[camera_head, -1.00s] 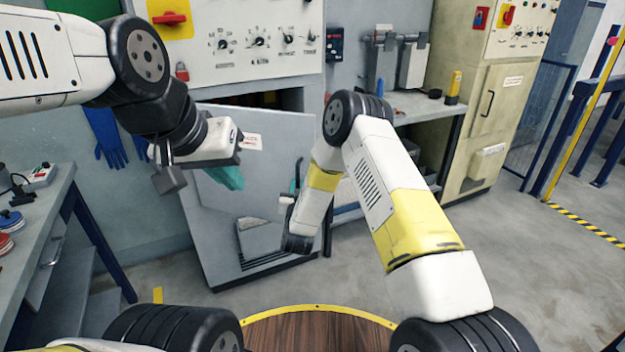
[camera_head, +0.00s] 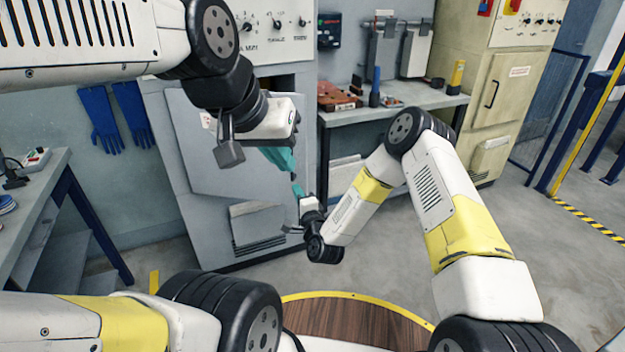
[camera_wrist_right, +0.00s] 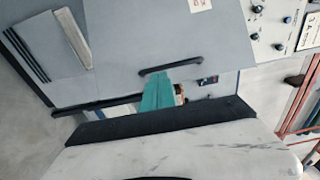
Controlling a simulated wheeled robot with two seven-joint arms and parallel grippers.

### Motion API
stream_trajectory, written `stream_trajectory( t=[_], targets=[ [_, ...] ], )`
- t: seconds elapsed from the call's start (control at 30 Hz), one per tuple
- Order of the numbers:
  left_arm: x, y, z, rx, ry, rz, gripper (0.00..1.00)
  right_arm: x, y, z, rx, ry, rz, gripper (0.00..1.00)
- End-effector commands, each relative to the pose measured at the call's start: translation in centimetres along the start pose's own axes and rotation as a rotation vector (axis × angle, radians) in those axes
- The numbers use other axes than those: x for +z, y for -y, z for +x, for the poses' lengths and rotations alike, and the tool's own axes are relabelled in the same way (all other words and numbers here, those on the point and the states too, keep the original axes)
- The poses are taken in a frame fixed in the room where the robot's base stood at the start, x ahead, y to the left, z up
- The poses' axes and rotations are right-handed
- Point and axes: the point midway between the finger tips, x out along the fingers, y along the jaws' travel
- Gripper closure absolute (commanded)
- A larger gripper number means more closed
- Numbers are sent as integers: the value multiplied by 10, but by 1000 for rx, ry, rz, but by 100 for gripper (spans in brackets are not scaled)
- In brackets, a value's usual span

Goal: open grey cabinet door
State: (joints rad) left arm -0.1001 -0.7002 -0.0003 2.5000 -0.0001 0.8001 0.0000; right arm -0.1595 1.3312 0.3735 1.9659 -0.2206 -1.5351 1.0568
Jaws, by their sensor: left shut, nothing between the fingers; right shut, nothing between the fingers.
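My left gripper (camera_head: 285,160), with teal fingers, is shut and empty in front of the door's upper right part. My right gripper (camera_head: 297,188) is shut and empty, lower, by the door's right side. Its teal fingers (camera_wrist_right: 157,92) reach close to the handle; contact cannot be told.
A workbench (camera_head: 400,105) with tools stands right of the cabinet. A beige cabinet (camera_head: 495,95) is farther right. Blue gloves (camera_head: 118,115) hang on the wall at left, above a side table (camera_head: 40,190). The floor at right is open.

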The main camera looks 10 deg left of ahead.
Motion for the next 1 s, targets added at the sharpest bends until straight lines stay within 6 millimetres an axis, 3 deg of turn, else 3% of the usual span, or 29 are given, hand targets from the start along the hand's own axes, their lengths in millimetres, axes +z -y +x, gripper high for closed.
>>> stream_trajectory(
  t=[0.2, 0.4, 1.0],
  targets=[
    [0, 0, 0, 0, 0, 0, 100, 0, 0, 41, -2, -1, -3, 100],
    [0, 0, 0, 0, 0, 0, 100, -1, -1, 65, 0, -1, -3, 100],
    [0, 0, 0, 0, 0, 0, 100, 0, 0, 71, 1, -3, -3, 100]
  ],
)
